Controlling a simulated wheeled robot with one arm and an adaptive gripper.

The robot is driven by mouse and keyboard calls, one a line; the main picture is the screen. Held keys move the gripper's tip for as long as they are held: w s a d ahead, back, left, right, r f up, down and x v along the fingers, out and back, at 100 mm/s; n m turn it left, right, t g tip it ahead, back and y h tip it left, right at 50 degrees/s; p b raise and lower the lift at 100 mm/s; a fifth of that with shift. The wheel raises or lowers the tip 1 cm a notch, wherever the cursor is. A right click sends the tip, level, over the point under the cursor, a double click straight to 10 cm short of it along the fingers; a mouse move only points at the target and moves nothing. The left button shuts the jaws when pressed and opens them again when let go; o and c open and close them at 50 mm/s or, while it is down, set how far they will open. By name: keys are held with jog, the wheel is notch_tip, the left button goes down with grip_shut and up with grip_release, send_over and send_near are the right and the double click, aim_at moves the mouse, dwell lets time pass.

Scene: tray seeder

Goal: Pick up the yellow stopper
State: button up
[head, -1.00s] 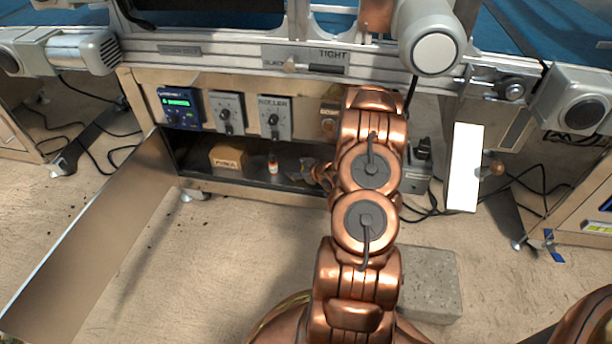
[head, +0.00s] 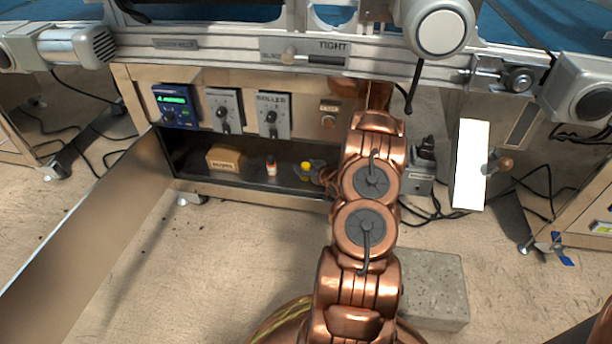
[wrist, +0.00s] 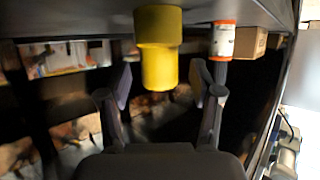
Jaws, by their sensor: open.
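The yellow stopper (head: 306,166) stands on the dark shelf of the open cabinet. In the wrist view the yellow stopper (wrist: 159,48) shows large, with a wide part against the shelf surface and a narrower end, and that view looks upside down. My gripper (wrist: 162,82) is open, with one finger on each side of the stopper's narrower end in the picture. I cannot tell how far apart in depth they are. In the head view my gripper (head: 312,174) is small and dark beside the stopper, partly hidden by my arm.
A small white and orange bottle (head: 271,165) stands left of the stopper. A cardboard box (head: 224,159) is farther left. The cabinet's upper panel (head: 298,103) carries control boxes above the shelf. The open door (head: 95,220) is at left, and a grey block (head: 433,285) lies on the floor.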

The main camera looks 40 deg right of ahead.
jog(key=shift+w+f, duration=0.15)
jog(key=shift+w, duration=0.3)
grip_shut()
dwell(0.3)
